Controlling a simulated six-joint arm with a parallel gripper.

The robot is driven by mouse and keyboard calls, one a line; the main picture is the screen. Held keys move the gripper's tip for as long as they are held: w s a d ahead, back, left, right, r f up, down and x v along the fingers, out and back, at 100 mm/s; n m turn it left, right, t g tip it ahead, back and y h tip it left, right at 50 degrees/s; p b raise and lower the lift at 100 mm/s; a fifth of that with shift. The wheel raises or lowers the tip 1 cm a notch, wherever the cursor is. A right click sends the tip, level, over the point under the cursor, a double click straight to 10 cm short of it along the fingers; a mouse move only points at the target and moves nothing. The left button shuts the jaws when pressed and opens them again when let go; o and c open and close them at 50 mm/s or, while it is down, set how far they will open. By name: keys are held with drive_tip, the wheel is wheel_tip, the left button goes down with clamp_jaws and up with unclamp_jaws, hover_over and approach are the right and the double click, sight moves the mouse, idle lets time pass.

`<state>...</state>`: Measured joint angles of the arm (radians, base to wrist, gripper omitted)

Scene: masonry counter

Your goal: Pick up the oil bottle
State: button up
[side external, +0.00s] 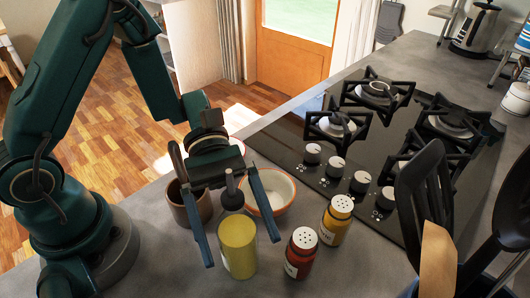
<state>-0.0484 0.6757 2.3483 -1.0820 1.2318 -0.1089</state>
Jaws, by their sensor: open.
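The oil bottle (238,248) stands upright on the counter near the front. It has a yellow body and a dark neck and stopper. My gripper (242,250) points down over it with its jaws open. In the picture one blue finger is to the left of the bottle and the other to its right. The dark stopper shows between the fingers, below the gripper's palm. I cannot tell from this single view whether either finger touches the bottle.
A white bowl (280,195) and a brown cup (188,204) are behind. Dark utensils (425,185) rise at the front right. A black gas hob (290,140) lies beyond.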

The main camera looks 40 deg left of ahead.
sight(246, 260)
drive_tip(key=f, duration=0.1)
drive_tip(key=d+f, duration=0.1)
drive_tip(key=shift+s+d+f, duration=0.3)
drive_tip(key=shift+s, duration=0.05)
drive_tip(key=shift+s+d+f, duration=0.2)
drive_tip(key=shift+d+f, duration=0.05)
drive_tip(key=shift+d, duration=0.25)
clamp_jaws()
drive_tip(key=shift+r, duration=0.2)
